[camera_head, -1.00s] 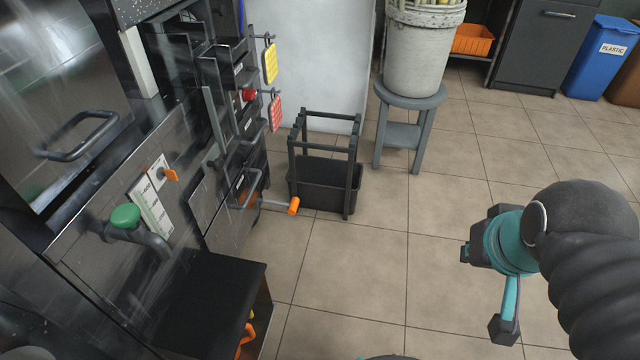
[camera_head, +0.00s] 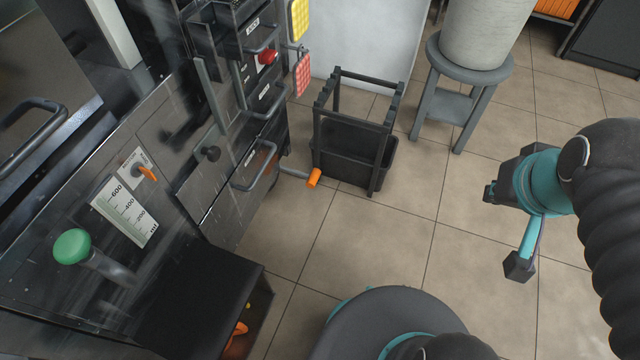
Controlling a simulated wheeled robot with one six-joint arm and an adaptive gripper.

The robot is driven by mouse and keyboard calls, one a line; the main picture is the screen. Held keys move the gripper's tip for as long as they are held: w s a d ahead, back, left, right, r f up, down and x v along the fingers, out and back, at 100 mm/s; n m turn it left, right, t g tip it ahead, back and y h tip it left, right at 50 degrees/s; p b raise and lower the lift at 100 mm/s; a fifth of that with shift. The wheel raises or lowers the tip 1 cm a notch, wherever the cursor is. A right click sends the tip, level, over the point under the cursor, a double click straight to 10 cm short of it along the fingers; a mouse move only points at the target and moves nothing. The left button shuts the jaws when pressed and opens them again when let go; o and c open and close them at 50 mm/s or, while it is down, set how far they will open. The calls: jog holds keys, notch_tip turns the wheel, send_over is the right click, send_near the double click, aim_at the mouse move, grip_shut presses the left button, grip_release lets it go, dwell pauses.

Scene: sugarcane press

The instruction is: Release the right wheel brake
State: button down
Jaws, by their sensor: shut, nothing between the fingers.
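The dark metal press (camera_head: 165,150) fills the left side of the view. An orange-tipped lever (camera_head: 314,178) sticks out to the right from its low right side. Another small orange part with a yellow spot (camera_head: 238,335) shows low down, partly hidden under the black shelf (camera_head: 200,300). I cannot tell for sure which of these is the right wheel brake, and no wheel shows clearly. My gripper (camera_head: 490,193) is at the right, shut and empty, pointing left above the floor. It is well apart from the press and both orange parts.
A black rack with a bin (camera_head: 358,150) stands just right of the lever. A grey stool (camera_head: 475,66) with a large bucket (camera_head: 487,28) stands behind. The press carries a green knob (camera_head: 72,246), a red button (camera_head: 267,56) and handles. The tiled floor (camera_head: 400,250) in the middle is clear.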

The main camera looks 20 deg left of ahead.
jog(key=w+a+f+m+g+y+b, duration=0.3)
jog(key=w+a+f+m+y, duration=0.1)
jog(key=w+a+f, duration=0.65)
jog(key=w+a+f+m+g+y+b, duration=0.3)
jog(key=w+a+f+m+y, duration=0.2)
jog(key=w+a+f, duration=0.5)
jog(key=w+a+f+m+y+b, duration=0.1)
jog(key=w+a+f+m, duration=0.1)
jog(key=f, duration=0.9)
jog(key=w+a+f+m+t+y+b, duration=0.1)
jog(key=w+f+m, duration=0.2)
jog(key=f, duration=0.9)
jog(key=w+a+f+m+b, duration=0.2)
jog(key=f+m, duration=0.3)
jog(key=f, duration=0.7)
jog(key=shift+w+a+y, duration=0.3)
jog(key=shift+w+y, duration=0.1)
jog(key=shift+w, duration=0.3)
jog(key=shift+f, duration=0.1)
jog(key=b+x, duration=0.1)
jog(key=x, duration=0.9)
jog(key=shift+f, duration=0.1)
jog(key=shift+w+a+r, duration=0.1)
jog(key=shift+a+r, duration=0.1)
jog(key=shift+r, duration=0.85)
jog(key=shift+w+a+r, duration=0.1)
jog(key=shift+a+r, duration=0.05)
jog(key=shift+r, duration=0.9)
